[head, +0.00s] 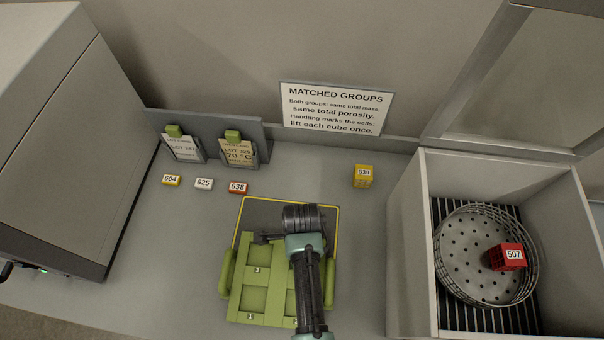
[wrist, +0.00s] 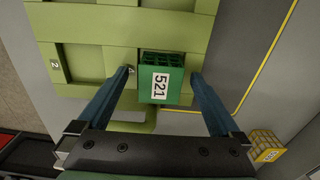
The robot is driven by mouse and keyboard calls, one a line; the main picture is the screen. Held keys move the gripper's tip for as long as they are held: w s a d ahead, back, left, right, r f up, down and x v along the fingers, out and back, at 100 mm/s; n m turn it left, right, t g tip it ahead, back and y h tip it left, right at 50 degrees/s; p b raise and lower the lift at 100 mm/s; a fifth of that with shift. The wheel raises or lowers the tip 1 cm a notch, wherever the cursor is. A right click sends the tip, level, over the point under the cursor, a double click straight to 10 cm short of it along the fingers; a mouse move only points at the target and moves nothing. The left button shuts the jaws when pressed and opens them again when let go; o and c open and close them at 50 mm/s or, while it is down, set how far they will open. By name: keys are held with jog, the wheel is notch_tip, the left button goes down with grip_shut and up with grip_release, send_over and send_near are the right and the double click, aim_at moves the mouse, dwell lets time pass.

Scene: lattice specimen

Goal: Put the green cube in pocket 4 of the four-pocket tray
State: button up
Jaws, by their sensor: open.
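The green cube (wrist: 160,80), labelled 521, shows in the wrist view between the two fingers of my gripper (wrist: 162,74). The fingers are open, one on each side of the cube with small gaps. The cube is at the pocket marked 4 of the green four-pocket tray (wrist: 95,28); I cannot tell how deep it sits. In the head view my gripper (head: 265,238) is over the far part of the tray (head: 227,272), and my arm hides pocket 4 and the cube. Pocket 3 looks empty there.
A yellow cube (head: 363,176) stands to the right behind the tray. Small tags 604 (head: 172,180), 625 (head: 204,184) and 638 (head: 238,188) lie at left. A red cube (head: 507,257) is in a round basket (head: 450,280) inside the open box (head: 410,235) at right.

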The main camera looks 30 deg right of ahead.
dwell(0.3)
notch_tip(320, 180, up, 5)
jog(key=p, duration=0.5)
dwell(0.4)
notch_tip(320, 180, up, 13)
jog(key=b, duration=0.1)
dwell(0.5)
